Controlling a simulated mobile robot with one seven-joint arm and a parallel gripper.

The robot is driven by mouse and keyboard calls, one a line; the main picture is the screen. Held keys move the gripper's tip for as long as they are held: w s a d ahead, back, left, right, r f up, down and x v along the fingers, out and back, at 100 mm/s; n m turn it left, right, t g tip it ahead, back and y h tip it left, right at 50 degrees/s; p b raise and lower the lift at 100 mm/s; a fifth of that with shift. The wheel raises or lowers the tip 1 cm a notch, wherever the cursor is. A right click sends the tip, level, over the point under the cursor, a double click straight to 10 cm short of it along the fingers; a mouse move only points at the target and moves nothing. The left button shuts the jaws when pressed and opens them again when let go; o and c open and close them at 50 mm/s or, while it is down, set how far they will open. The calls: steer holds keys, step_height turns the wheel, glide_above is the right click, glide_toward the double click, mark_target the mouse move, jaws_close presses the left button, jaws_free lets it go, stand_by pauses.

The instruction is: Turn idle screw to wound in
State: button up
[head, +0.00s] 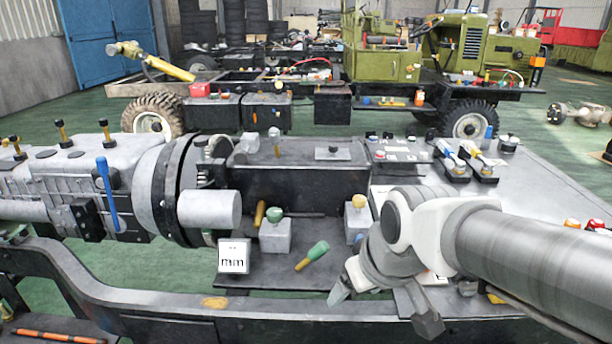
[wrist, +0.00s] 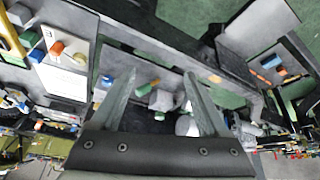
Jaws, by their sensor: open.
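My gripper (head: 384,302) is open and empty, low at the right of centre in the head view, its two fingers spread. In the wrist view its fingers (wrist: 158,78) stand apart with nothing held. I cannot tell which part is the idle screw; no label for it is readable. Left of the gripper, a grey block with a green knob (head: 275,213) and a grey block with a yellow knob (head: 359,202) stand on a dark tray (head: 275,277). A green-handled tool (head: 318,250) lies between them and the gripper, apart from the fingers.
A white card marked "mm" (head: 234,255) stands at the tray's left front. A grey bench top (head: 540,185) with several small parts lies to the right. A dark chassis rail (head: 120,308) runs along the front.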

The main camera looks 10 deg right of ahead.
steer(key=w+f+n+p, duration=0.2)
steer(key=w+f+n, duration=0.15)
steer(key=w, duration=0.25)
steer(key=n+t+h+p, duration=0.7)
steer(key=n+p, duration=0.6)
steer(key=n, duration=1.2)
glide_toward(359, 199)
steer(key=b+x, duration=0.1)
steer(key=x, duration=1)
jaws_close()
steer(key=shift+b, duration=0.3)
